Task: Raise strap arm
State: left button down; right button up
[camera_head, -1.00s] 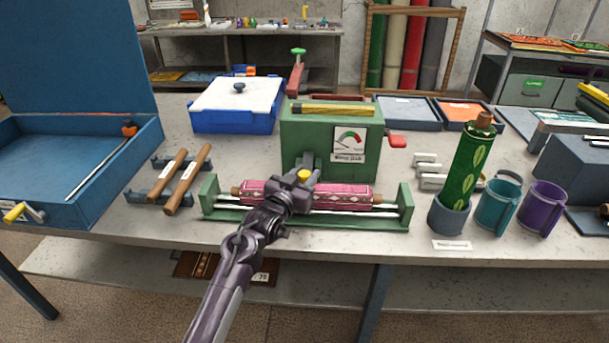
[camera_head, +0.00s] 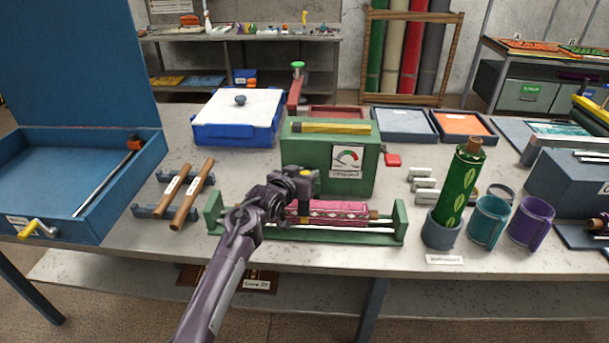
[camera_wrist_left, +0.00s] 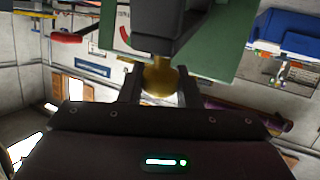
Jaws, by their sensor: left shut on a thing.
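The green box (camera_head: 300,150) with a gauge label stands mid-bench behind a green cradle (camera_head: 400,222). The cradle holds a pink patterned roll (camera_head: 340,208), whose left part is hidden by my arm. My left gripper (camera_head: 302,180) is at the box's front, above the roll, shut on a yellow knob (camera_head: 306,173). The knob also shows between the fingers in the left wrist view (camera_wrist_left: 160,78), below a dark grey strap arm (camera_wrist_left: 165,30). In the head view the strap arm is mostly hidden by the gripper.
A red handle (camera_head: 392,160) sticks out at the box's right. Brown-handled tools (camera_head: 192,195) rest on a rack at left, by a blue open case (camera_head: 70,190). A green roll (camera_head: 460,190) stands in a cup at right, near teal and purple cups (camera_head: 530,222).

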pick_arm(q)
jog(key=w+r+g, duration=0.1)
jog(key=w+r+g+p, duration=0.1)
jog(key=w, duration=0.1)
jog(key=shift+r+n, duration=0.15)
jog(key=shift+n, duration=0.15)
jog(key=shift+w, duration=0.2)
jog(key=shift+w+r+b, duration=0.6)
jog(key=shift+w, duration=0.2)
pick_arm(e)
jog(key=shift+r, duration=0.4)
pick_arm(q)
jog(key=c, duration=1.1)
grip_release()
jog(key=shift+w+f, duration=0.1)
jog(key=shift+b+v, duration=0.6)
jog(key=shift+v, duration=3.3)
pick_arm(e)
jog(key=shift+f, duration=0.6)
